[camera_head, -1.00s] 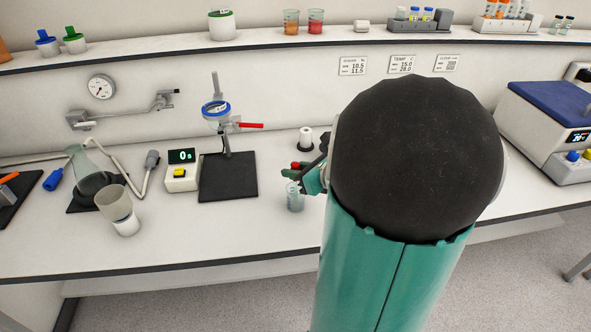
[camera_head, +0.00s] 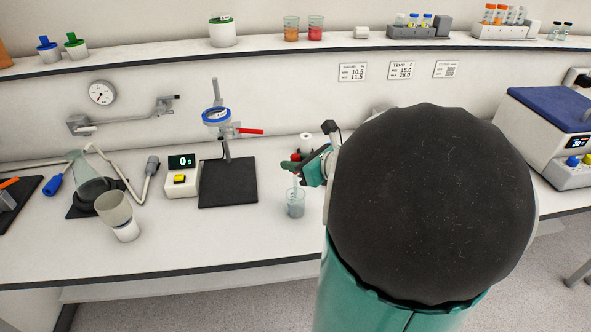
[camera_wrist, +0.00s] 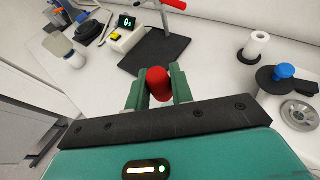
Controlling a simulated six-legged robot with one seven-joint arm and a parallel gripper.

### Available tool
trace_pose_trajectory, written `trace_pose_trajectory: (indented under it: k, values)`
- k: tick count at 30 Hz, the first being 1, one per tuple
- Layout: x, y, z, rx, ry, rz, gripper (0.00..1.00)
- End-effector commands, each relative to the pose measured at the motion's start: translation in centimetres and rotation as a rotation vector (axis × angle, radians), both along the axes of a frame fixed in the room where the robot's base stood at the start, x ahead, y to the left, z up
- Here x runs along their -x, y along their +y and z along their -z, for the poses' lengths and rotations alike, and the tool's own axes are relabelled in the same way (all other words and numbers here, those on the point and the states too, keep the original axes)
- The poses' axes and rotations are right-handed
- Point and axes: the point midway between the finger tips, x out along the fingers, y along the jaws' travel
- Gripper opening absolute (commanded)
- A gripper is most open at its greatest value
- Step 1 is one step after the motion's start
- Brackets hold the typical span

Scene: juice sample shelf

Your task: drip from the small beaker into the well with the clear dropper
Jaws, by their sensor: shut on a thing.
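My gripper (camera_head: 300,167) is shut on the clear dropper, whose red bulb (camera_wrist: 158,83) sits between the fingers in the wrist view. The bulb also shows at the fingertips in the head view (camera_head: 295,157). The small beaker (camera_head: 296,204) is a clear glass with pale liquid, standing upright on the bench just below my gripper. The dropper's thin tube points down toward the beaker's mouth; whether its tip is inside is too small to tell. The beaker is hidden in the wrist view. A grey round part (camera_wrist: 300,115) at the right may hold the well, but I cannot tell.
A black mat with a stand (camera_head: 228,185) and a timer reading 0 s (camera_head: 181,176) stand to the left. A white roll on a black base (camera_wrist: 257,47) and a blue knob (camera_wrist: 284,71) are at the right of the wrist view. The bench front is clear.

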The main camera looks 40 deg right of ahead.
Motion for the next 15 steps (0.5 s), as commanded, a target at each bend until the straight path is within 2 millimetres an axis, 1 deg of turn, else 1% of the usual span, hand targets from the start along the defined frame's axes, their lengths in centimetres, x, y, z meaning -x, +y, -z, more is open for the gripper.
trace_pose_trajectory:
  k: [1, 15]
  values:
    - [0.0, 0.0, -0.6, 0.003, -0.001, 0.0, 0.14]
    - [0.0, 0.0, -4.8, 0.003, -0.002, 0.0, 0.14]
